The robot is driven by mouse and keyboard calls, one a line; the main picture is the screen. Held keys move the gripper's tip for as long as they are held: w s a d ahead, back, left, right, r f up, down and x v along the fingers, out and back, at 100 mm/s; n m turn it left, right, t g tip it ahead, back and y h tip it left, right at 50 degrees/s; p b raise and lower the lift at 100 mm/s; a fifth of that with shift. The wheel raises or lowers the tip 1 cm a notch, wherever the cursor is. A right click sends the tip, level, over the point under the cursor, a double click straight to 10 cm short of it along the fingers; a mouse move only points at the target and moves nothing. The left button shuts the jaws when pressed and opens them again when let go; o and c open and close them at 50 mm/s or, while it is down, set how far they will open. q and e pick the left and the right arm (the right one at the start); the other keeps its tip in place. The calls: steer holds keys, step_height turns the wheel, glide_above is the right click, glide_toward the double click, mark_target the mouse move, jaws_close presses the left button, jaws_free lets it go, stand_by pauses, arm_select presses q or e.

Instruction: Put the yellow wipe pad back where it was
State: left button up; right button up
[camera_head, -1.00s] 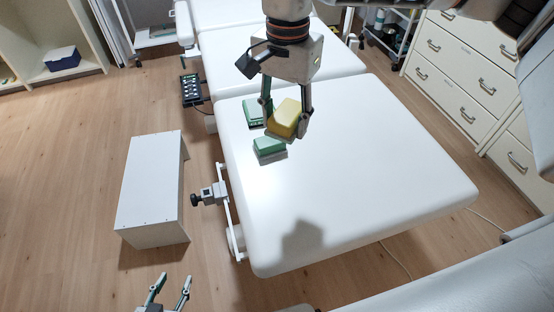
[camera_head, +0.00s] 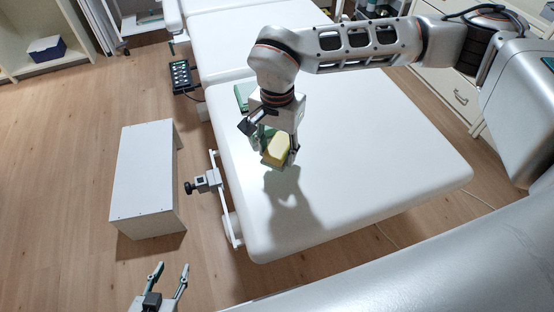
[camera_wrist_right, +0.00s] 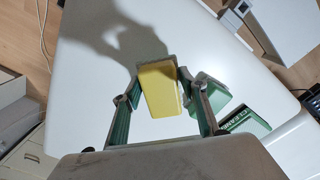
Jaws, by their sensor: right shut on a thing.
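The yellow wipe pad (camera_head: 276,149) is held between the fingers of my right gripper (camera_head: 274,153), which is shut on it over the white couch (camera_head: 370,160). In the right wrist view the yellow pad (camera_wrist_right: 159,89) sits between the two fingertips (camera_wrist_right: 163,92). A shadow lies on the couch beside it; the exact gap to the surface is hard to tell. My left gripper (camera_head: 167,285) is open and empty at the bottom left, over the floor.
Behind my right gripper are a green pad (camera_wrist_right: 210,92) and a green-labelled box (camera_wrist_right: 245,121), partly hidden in the head view. A white step stool (camera_head: 146,180) stands left of the couch. The couch's near part is clear.

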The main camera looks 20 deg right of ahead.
mark_target(277, 148)
steer(key=shift+f, duration=2.05)
steer(key=shift+f, duration=0.1)
steer(key=o, duration=1.1)
steer(key=shift+c, duration=0.2)
steer(key=shift+r, duration=0.35)
step_height(277, 148, up, 10)
steer(key=shift+r, duration=0.75)
